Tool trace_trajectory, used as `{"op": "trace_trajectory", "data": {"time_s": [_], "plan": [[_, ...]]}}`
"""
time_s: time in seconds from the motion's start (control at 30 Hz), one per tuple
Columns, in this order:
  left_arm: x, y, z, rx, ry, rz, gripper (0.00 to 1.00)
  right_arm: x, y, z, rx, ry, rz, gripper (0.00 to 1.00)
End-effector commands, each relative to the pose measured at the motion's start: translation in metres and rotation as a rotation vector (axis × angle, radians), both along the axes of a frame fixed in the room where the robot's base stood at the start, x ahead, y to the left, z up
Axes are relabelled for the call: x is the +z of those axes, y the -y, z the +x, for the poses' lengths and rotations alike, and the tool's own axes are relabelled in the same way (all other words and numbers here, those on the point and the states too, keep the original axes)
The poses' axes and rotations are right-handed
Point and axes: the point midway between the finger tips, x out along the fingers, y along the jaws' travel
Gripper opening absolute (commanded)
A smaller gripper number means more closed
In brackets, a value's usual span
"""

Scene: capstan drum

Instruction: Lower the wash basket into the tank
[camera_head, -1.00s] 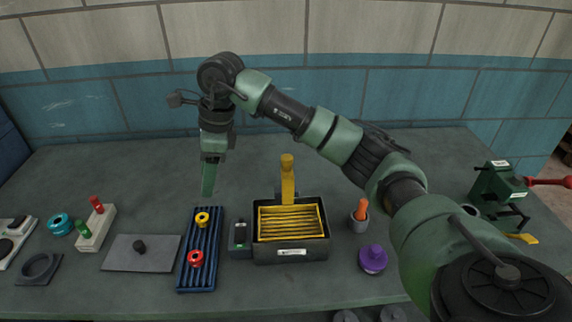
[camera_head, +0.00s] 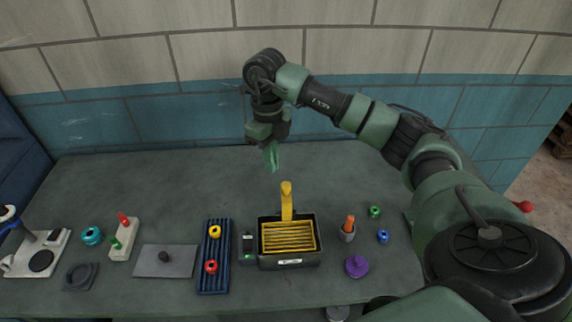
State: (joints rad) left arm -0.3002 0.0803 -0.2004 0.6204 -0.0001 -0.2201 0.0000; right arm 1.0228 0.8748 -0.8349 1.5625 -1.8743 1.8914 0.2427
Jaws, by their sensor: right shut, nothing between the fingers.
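The wash basket (camera_head: 288,237) is yellow with slatted bars and a tall yellow handle (camera_head: 286,200) rising at its back. It sits within the dark tank (camera_head: 289,260), a black open box with a white label on its front; how deep it sits is hard to tell. My right gripper (camera_head: 271,160) points down above and behind the handle, a little to its left. It is shut and empty, apart from the handle. My left gripper is not in view.
A blue ribbed tray (camera_head: 214,278) with a yellow and a red ring lies left of the tank, beside a small dark device (camera_head: 248,247). Right of the tank stand a grey cup (camera_head: 347,235) with an orange item and a purple knobbed piece (camera_head: 357,266). The bench behind is clear.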

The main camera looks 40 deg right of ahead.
Motion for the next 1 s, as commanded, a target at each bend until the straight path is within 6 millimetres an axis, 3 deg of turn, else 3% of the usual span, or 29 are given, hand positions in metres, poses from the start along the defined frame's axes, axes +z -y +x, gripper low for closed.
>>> {"op": "trace_trajectory", "data": {"time_s": [0.03, 0.27, 0.73, 1.0], "plan": [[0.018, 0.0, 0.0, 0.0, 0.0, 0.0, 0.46, 0.014, 0.007, -0.004, -0.041, -0.013, -0.015, 0.0], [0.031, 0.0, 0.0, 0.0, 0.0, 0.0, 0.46, 0.021, 0.021, -0.013, -0.14, -0.037, -0.048, 0.0], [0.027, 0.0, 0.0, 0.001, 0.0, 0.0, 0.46, 0.017, 0.022, -0.014, -0.146, -0.038, -0.049, 0.0], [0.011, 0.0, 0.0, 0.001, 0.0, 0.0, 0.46, -0.006, 0.022, -0.016, -0.145, -0.039, -0.049, 0.0]]}}
